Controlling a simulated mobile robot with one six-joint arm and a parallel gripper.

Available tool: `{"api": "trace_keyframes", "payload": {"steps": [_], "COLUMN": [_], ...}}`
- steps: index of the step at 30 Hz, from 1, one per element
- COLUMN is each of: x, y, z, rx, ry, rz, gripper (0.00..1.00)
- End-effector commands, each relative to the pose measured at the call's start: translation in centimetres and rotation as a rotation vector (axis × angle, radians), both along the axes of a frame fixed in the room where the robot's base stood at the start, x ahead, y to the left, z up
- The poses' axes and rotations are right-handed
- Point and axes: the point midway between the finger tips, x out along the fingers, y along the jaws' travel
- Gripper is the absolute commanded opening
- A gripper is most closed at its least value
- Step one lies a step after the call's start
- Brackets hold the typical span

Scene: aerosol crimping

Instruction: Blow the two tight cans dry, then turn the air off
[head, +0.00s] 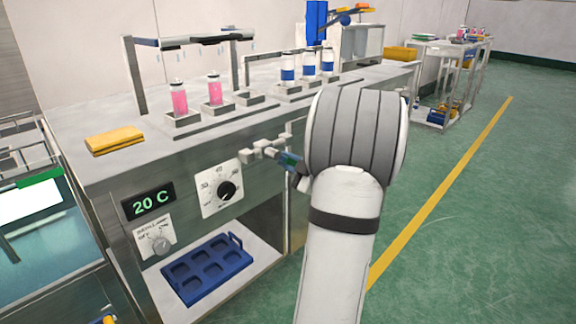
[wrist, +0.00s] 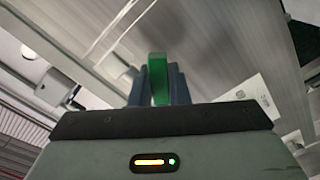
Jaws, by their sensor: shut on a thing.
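Two pink cans (head: 179,98) (head: 215,90) stand upright in metal holders on the left of the bench, below a metal frame (head: 190,40) with dark bars on top. Several small pale blue marks show under this frame. Three white-and-blue cans (head: 288,68) (head: 308,63) (head: 327,62) stand upright in holders further right. My gripper (head: 286,160) is at the bench front, beside pale pipe fittings (head: 262,150). In the wrist view its fingers are shut on a green handle (wrist: 158,80). I cannot tell which cans are tight.
A yellow cloth (head: 114,139) lies on the bench's left end. The front bears a 20 C display (head: 153,203), a dial (head: 226,191) and a knob panel (head: 156,243). A blue tray (head: 207,270) sits on the shelf below.

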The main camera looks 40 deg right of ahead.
Motion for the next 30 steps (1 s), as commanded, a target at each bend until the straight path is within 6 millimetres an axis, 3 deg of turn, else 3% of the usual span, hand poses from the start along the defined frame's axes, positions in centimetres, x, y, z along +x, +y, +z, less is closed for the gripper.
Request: {"api": "trace_keyframes", "payload": {"steps": [11,12,19,30], "x": [-0.04,-0.04,-0.04,-0.99], "y": [0.01,0.0,-0.03,-0.23], "z": [-0.07,-0.07,-0.03,0.14], "rx": [-0.004,-0.003,-0.003,-0.002], "ry": [0.001,0.002,0.001,0.001], "rz": [0.001,0.0,0.0,-0.004], "gripper": [0.0,0.17,0.36,0.37]}}
